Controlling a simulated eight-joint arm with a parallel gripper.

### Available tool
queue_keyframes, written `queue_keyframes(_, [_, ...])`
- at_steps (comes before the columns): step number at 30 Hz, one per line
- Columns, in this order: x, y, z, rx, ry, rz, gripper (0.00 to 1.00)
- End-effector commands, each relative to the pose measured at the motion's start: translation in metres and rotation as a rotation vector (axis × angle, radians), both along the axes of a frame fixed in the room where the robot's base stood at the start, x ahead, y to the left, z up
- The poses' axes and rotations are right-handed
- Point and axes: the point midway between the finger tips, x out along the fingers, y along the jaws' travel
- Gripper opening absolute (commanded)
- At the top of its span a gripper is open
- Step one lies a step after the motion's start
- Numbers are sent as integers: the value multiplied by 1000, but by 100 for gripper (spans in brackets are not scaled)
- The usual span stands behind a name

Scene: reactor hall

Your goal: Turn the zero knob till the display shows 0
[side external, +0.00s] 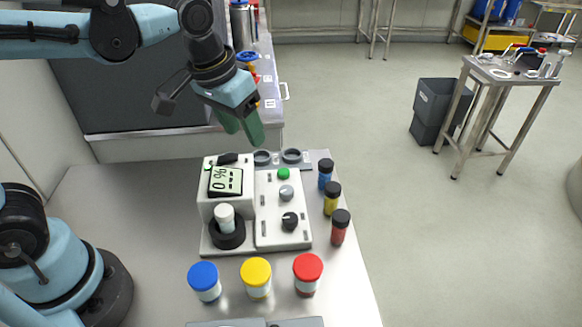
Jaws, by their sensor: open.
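A white instrument (209,202) stands on the bench with a small display (227,180) on its upper left. The display has dark marks that look like a 0, a % sign and dashes, too small to read surely. Its right panel carries a green button (283,173), a grey knob (286,192) and a black knob (290,221). I cannot tell from labels which is the zero knob. My gripper (241,130) is open and empty, its green fingers pointing down above the back of the instrument, apart from the knobs.
A white-capped vial (225,214) stands in a black ring on the instrument. Blue (325,175), yellow (332,198) and red (340,228) vials stand along its right side. Blue (204,281), yellow (256,278) and red-lidded (307,274) jars stand in front. The bench left of it is clear.

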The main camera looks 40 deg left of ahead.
Motion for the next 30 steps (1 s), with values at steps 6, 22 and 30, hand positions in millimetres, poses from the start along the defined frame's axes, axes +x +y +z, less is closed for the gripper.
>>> queue_keyframes(6, [-28, 34, -11, 10, -180, 10, 56])
queue_keyframes(22, [-48, 58, -28, 47, -344, 14, 56])
queue_keyframes(30, [-48, 58, -28, 47, -343, 14, 56])
